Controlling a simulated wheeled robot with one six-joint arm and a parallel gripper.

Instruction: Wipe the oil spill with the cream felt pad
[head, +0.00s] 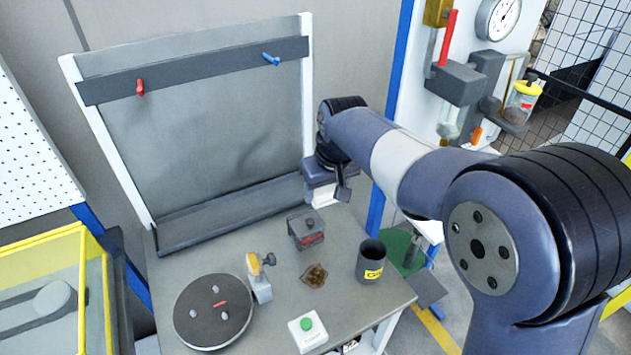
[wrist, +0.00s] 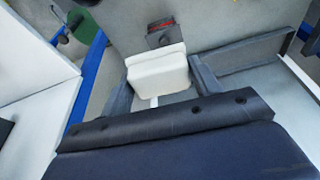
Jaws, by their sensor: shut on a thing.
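My gripper (head: 332,186) is shut on the cream felt pad (wrist: 158,75), a pale block held between the two grey fingers in the wrist view. In the head view the pad (head: 325,196) shows as a small pale patch under the gripper, partly covered by it. The gripper is near the back right corner of the table, apart from the spill. The oil spill (head: 313,275) is a small brown, irregular patch on the grey table top (head: 345,323). The spill is not visible in the wrist view.
A small dark box with a red mark (head: 306,231) stands behind the spill. A dark cup with a yellow label (head: 370,262) is to its right. A yellow-topped holder (head: 260,278) and a round turntable (head: 213,310) are left. A green-button box (head: 307,332) is in front.

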